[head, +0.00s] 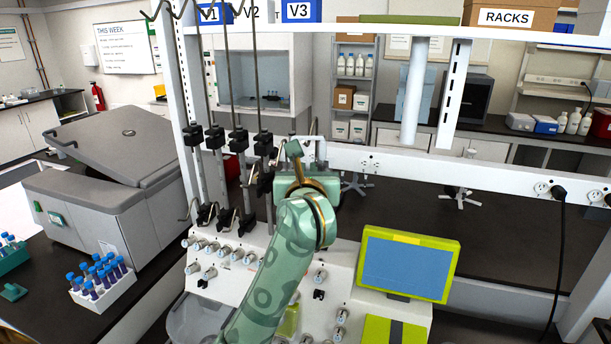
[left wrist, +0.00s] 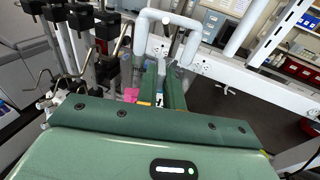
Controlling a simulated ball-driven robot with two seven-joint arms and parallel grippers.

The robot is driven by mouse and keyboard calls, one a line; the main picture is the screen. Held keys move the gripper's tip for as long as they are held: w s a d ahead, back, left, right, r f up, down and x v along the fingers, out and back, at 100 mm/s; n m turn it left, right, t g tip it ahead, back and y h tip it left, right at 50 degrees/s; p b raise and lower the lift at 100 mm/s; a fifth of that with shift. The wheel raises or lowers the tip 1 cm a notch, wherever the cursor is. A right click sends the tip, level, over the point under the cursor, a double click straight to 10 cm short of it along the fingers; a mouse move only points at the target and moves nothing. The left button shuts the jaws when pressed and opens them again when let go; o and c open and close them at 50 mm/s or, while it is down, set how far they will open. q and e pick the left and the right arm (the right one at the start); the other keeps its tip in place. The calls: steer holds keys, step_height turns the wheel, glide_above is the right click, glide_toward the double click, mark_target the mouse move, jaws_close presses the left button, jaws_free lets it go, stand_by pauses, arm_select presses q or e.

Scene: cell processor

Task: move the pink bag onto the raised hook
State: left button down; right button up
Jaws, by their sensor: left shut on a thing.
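My left gripper (head: 300,168) is at the cell processor's hook rods, right of the black clamps. In the left wrist view its fingers (left wrist: 165,92) are closed together with a small pale thing between them. A patch of the pink bag (left wrist: 130,95) shows just left of the fingers; the rest is hidden behind the gripper body. In the head view the arm hides the bag. Metal hooks (head: 152,12) top the tall rods at the upper left. A hook (left wrist: 121,42) also shows left of the fingers in the wrist view. I cannot tell which is the raised one.
Black clamps (head: 238,140) on the rods stand close left of the gripper. A white bent tube (left wrist: 167,18) is just beyond the fingers. A yellow-framed screen (head: 407,265) is at the right, a grey centrifuge (head: 110,190) and a tube rack (head: 103,290) at the left.

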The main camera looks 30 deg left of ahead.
steer(key=shift+a, duration=0.4)
arm_select(q)
steer(key=shift+f, duration=0.3)
arm_select(e)
steer(key=shift+d+f, duration=0.1)
steer(key=shift+f, duration=0.2)
steer(key=shift+d, duration=0.1)
arm_select(q)
steer(key=c, duration=1)
jaws_free()
steer(key=shift+o, duration=0.2)
arm_select(e)
steer(key=shift+d, duration=0.1)
arm_select(q)
steer(key=p+v, duration=0.1)
steer(key=v, duration=0.6)
steer(key=shift+p, duration=0.3)
arm_select(e)
step_height(320, 180, up, 2)
steer(key=shift+r, duration=0.1)
